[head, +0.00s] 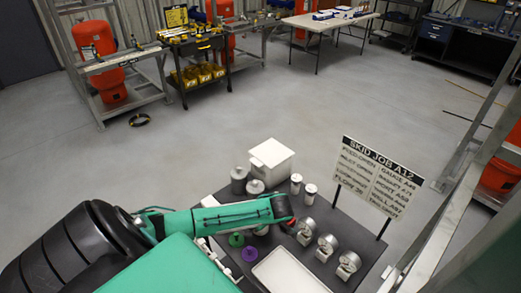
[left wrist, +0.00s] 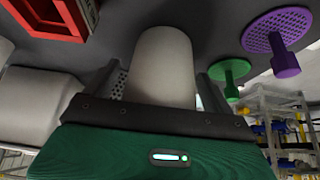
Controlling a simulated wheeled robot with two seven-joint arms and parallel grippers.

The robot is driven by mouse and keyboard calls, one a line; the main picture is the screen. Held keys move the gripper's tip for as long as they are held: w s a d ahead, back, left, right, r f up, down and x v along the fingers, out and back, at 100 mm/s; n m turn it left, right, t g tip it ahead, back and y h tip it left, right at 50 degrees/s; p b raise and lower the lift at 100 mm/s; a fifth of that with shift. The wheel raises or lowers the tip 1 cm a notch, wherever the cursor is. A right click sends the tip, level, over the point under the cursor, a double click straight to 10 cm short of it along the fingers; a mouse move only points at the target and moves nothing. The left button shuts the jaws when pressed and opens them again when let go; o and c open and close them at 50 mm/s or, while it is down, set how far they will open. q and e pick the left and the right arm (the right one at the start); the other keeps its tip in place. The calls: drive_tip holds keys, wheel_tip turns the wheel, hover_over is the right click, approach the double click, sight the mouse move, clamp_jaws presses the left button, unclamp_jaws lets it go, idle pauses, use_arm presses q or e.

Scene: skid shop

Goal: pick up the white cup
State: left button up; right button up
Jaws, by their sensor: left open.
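A plain white cylinder (left wrist: 165,48), which looks like the white cup, stands out in the left wrist view. My left gripper (left wrist: 166,78) is open, with one finger on each side of the cylinder. I cannot tell whether either finger touches it. The dark gripper body hides the cylinder's near end. In the head view my left arm reaches right over the dark table (head: 213,218). My right gripper is in neither view.
The table holds a white box (head: 271,158), grey canisters (head: 238,181), small jars (head: 296,184), silver gauges (head: 326,247), a green disc (head: 236,239), a purple disc (head: 249,253) and a white tray (head: 290,272). A sign (head: 378,182) stands at its right.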

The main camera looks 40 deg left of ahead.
use_arm(q)
drive_tip(key=c, duration=1.1)
drive_tip(key=shift+o, duration=0.2)
